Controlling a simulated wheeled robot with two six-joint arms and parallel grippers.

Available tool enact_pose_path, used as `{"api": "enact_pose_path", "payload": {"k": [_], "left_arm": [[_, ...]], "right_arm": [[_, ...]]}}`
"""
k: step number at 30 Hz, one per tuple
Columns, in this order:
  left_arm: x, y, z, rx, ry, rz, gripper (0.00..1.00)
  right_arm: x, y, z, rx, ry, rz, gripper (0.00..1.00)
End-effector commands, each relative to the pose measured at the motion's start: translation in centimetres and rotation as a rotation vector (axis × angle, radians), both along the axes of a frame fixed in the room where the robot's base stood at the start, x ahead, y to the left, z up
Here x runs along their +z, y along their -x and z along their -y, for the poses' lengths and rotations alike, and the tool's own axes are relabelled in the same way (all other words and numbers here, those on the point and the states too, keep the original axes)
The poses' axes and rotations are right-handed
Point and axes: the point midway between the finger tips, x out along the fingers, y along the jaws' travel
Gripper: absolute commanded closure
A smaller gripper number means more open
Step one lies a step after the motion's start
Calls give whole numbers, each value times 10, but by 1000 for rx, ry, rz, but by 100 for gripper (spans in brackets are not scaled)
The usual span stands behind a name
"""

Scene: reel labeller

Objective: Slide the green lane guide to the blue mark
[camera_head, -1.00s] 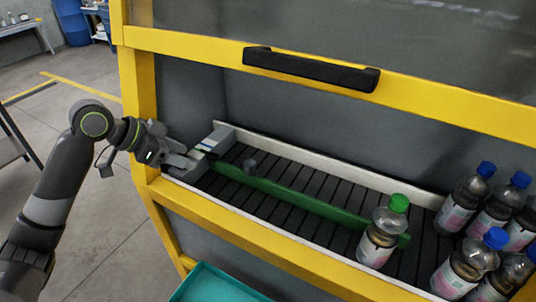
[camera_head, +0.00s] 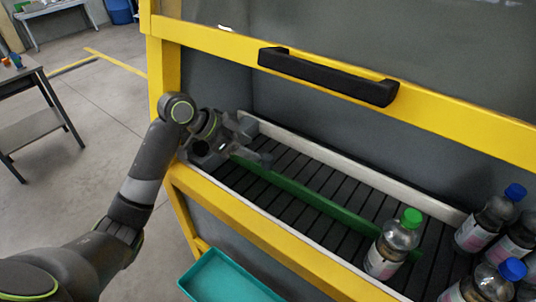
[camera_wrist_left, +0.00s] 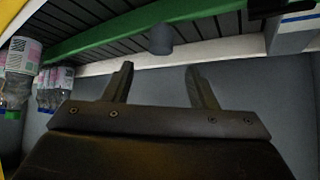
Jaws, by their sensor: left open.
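The green lane guide (camera_head: 310,200) is a long bar lying lengthwise over the dark slatted conveyor, and it also crosses the top of the left wrist view (camera_wrist_left: 130,28). A grey knob (camera_wrist_left: 161,40) stands by the guide in that view. My left gripper (camera_head: 254,142) is over the conveyor's left end, open and empty. In the left wrist view its fingertips (camera_wrist_left: 158,72) are apart, with the knob beyond the gap between them. The blue mark (camera_wrist_left: 299,17) is a stripe on a pale block at upper right of the wrist view. My gripper hides it in the head view.
A green-capped bottle (camera_head: 393,244) stands by the guide's right part. Several blue-capped bottles (camera_head: 487,222) crowd the right end. Pale rails (camera_head: 350,178) edge the conveyor, and a yellow frame with a black handle (camera_head: 328,76) is above. A teal tray (camera_head: 225,278) is below.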

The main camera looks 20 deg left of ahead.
Motion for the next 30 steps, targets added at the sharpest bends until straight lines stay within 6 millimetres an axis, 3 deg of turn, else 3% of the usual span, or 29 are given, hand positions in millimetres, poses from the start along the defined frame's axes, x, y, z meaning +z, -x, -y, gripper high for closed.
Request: {"api": "enact_pose_path", "payload": {"k": [12, 26, 30], "left_arm": [[-46, -28, 39, 0, 3, -3, 48], [-57, -33, 46, 0, 0, 0, 48], [-57, -33, 45, 0, 0, 0, 66]], "right_arm": [[13, -2, 2, 1, 2, 3, 64], [14, -2, 1, 1, 1, 3, 64], [14, -2, -1, 0, -1, 3, 64]]}}
